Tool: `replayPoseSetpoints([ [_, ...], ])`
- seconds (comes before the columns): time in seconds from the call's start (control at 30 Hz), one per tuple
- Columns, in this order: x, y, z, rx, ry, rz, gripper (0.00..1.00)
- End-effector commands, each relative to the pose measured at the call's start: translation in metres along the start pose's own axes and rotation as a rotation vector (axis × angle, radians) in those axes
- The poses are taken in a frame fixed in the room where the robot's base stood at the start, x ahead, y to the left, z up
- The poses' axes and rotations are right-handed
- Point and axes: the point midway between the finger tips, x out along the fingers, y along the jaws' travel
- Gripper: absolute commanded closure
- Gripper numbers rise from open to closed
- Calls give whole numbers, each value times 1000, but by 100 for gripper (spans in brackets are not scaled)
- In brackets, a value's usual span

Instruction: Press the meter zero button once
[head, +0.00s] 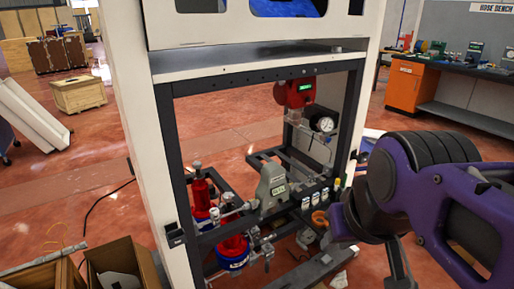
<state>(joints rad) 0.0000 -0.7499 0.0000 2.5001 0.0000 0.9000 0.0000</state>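A red meter box (300,92) with a lit green display hangs at the upper right inside the dark dispenser frame (168,150). A grey meter body (271,184) with a small display plate sits lower, in the middle of the pipework. Its digits are too small to read. I cannot make out a zero button on either one. My purple and black arm (425,190) fills the right side, in front of the frame's right post. A dark end part of it hangs at the lower right, and I cannot make out the fingertips or whether they are open or shut.
A round pressure gauge (325,124) is beside the red box. Red cylinders (203,195) and a red and blue pump (233,250) stand lower left. Small valves (306,202) line the right. Open cardboard boxes (118,262) are at bottom left; an orange cabinet (409,86) stands behind.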

Motion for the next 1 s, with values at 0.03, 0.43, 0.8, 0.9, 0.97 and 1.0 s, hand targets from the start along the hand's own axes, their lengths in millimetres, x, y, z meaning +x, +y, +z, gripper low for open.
replayPoseSetpoints([
  [0.03,0,0,0,0,0,0,87],
  [0.43,0,0,0,0,0,0,100],
  [0.8,0,0,0,0,0,0,100],
  [0.9,0,0,0,0,0,0,100],
  [0.97,0,0,0,0,0,0,100],
  [1.0,0,0,0,0,0,0,100],
])
